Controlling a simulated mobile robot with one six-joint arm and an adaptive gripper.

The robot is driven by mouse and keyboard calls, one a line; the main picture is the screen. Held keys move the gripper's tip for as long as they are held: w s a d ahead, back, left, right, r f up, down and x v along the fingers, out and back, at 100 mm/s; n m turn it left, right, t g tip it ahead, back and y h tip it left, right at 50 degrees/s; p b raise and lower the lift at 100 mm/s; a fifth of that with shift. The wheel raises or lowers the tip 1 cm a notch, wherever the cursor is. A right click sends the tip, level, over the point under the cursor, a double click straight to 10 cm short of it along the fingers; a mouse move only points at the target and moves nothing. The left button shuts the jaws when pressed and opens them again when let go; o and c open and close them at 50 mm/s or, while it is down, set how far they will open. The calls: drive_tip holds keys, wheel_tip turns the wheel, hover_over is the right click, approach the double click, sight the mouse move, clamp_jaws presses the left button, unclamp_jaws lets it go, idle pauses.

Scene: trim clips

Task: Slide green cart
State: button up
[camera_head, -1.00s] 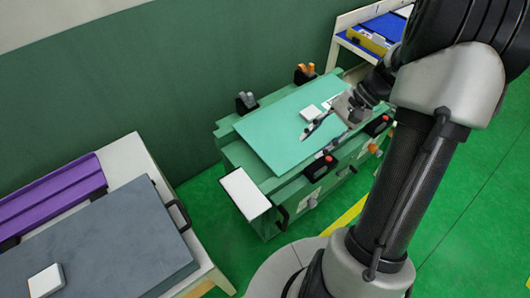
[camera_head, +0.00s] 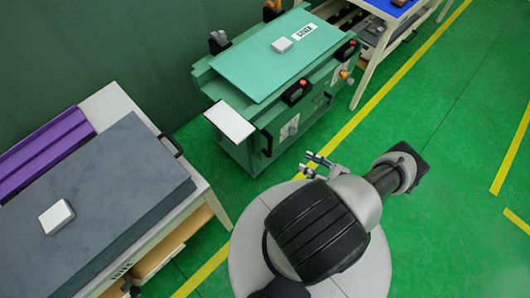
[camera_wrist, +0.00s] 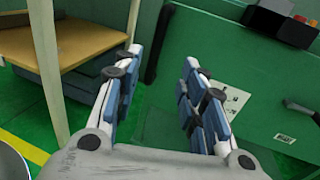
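The green cart (camera_head: 225,85) stands against the dark green wall in the head view, with a teal panel (camera_head: 265,70) on top. A dark handle (camera_head: 267,144) sits on its near left end. My gripper (camera_head: 318,163) is low in front of the cart, apart from it, with its fingers spread and nothing between them. In the wrist view my gripper (camera_wrist: 157,95) is open and faces the cart's green side (camera_wrist: 255,75). A dark upright bar (camera_wrist: 160,45) shows beyond and between the fingers. A second handle (camera_wrist: 300,108) is at the right.
A white block (camera_head: 282,44) lies on the teal panel. Black-and-red button boxes (camera_head: 295,92) line the cart's near edge. A grey-topped table (camera_head: 110,190) stands at the left and a blue-topped one (camera_head: 395,5) at the upper right. Green floor (camera_head: 440,120) is free at the right.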

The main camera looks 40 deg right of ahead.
sight(270, 146)
drive_tip(key=shift+m+t+h, duration=0.3)
drive_tip(key=shift+m+h, duration=0.1)
drive_tip(key=x, duration=0.5)
drive_tip(key=f+x, duration=0.1)
drive_tip(key=x, duration=0.5)
drive_tip(key=a+x, duration=0.1)
drive_tip(key=x, duration=0.5)
drive_tip(key=shift+f, duration=0.2)
drive_tip(key=shift+s, duration=0.1)
clamp_jaws()
